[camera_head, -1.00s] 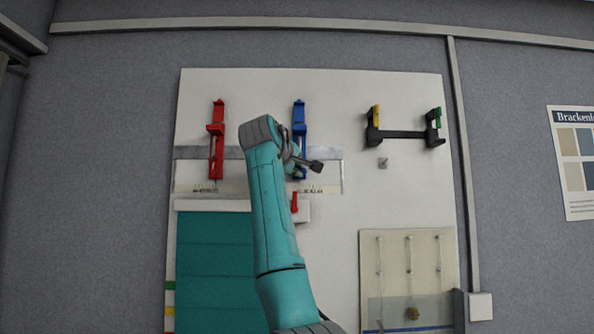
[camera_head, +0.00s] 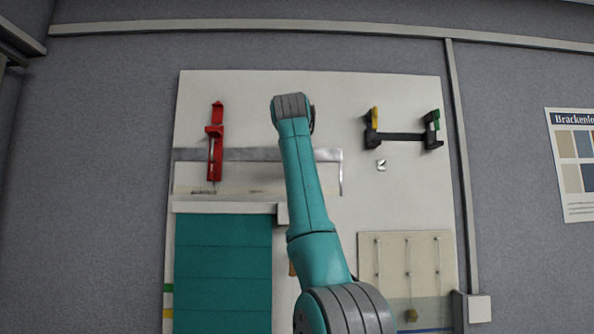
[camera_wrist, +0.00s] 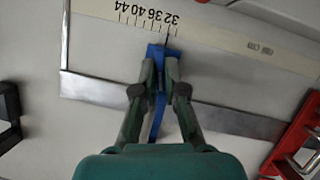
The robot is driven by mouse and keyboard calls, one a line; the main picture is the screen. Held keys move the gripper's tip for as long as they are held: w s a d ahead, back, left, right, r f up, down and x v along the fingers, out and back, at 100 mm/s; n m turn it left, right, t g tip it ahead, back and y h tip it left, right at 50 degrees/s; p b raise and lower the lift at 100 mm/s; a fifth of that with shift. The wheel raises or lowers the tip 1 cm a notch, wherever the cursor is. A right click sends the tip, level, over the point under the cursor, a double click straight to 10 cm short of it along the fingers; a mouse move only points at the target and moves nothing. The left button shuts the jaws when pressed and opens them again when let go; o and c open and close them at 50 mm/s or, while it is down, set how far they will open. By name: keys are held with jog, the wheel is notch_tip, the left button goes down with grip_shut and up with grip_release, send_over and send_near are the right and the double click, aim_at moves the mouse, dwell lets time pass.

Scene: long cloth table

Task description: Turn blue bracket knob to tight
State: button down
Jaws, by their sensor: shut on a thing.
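The blue bracket (camera_wrist: 157,120) shows in the wrist view, upright on the wall board with its end at a printed scale (camera_wrist: 147,20), near the 32 mark. In the head view it is hidden behind my arm. My gripper (camera_wrist: 160,68) is at the bracket, its two fingers closed in from both sides near the scale end. It is shut on the blue bracket knob, which is mostly hidden between the fingers. I cannot read the knob's turn angle or any tight mark.
A red bracket (camera_head: 215,145) is on the same metal rail (camera_head: 255,155), left of my arm. A black holder (camera_head: 402,135) with yellow and green tabs is to the right. A teal panel (camera_head: 225,270) is below the rail, and a framed panel (camera_head: 395,245) is at lower right.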

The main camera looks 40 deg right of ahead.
jog(key=shift+m+t+y, duration=0.5)
jog(key=shift+m+y, duration=0.3)
jog(key=shift+m, duration=0.3)
jog(key=shift+d, duration=0.1)
jog(key=c, duration=1.5)
grip_release()
jog(key=v, duration=1.2)
